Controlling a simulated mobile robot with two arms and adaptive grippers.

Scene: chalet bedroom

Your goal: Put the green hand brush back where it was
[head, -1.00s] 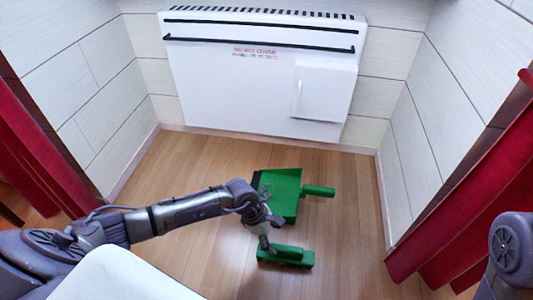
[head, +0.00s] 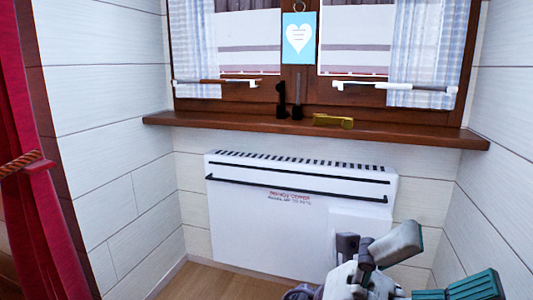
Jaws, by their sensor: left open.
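My left gripper (head: 448,262) is at the lower right of the head view, in front of the white heater. Its fingers, one grey and one showing a teal ribbed face, stand apart with nothing visible between them. The green hand brush is not in view now. The green dustpan and the floor around it are also out of view. My right gripper is not in view.
The white wall heater (head: 260,220) is below a brown wooden windowsill (head: 400,132). A blue heart tag (head: 299,38) hangs above. A red curtain (head: 45,200) is at left.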

